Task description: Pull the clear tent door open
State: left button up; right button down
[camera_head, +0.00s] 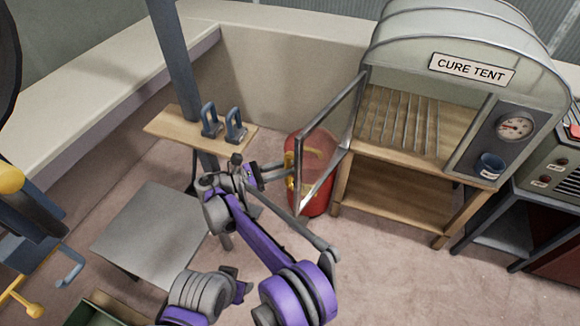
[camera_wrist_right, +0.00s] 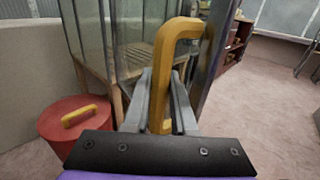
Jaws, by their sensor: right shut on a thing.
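The clear tent door (camera_head: 299,165) is a see-through pane in a grey metal frame. It stands swung out from the left front edge of the cure tent (camera_head: 420,50), whose front opening is uncovered. My right gripper (camera_head: 280,172) is at the door's outer edge, shut on the yellow door handle (camera_head: 290,186). In the right wrist view the handle (camera_wrist_right: 178,38) rises between the two grey fingers (camera_wrist_right: 160,108), and the door's dark frame edge (camera_wrist_right: 208,55) stands just right of it.
A red bin (camera_head: 318,190) stands behind the door, partly seen through it; its lid and yellow handle show in the right wrist view (camera_wrist_right: 75,122). A wooden shelf with blue clamps (camera_head: 222,122) and a grey table (camera_head: 150,235) are at left. Floor right of centre is clear.

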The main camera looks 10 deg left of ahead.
pick_arm(q)
jog(key=shift+w+a, duration=0.1)
jog(key=shift+a, duration=0.15)
pick_arm(e)
jog(key=shift+a, duration=0.2)
jog(key=c, duration=0.7)
grip_release()
jog(key=shift+c, duration=0.2)
pick_arm(q)
jog(key=shift+a, duration=0.1)
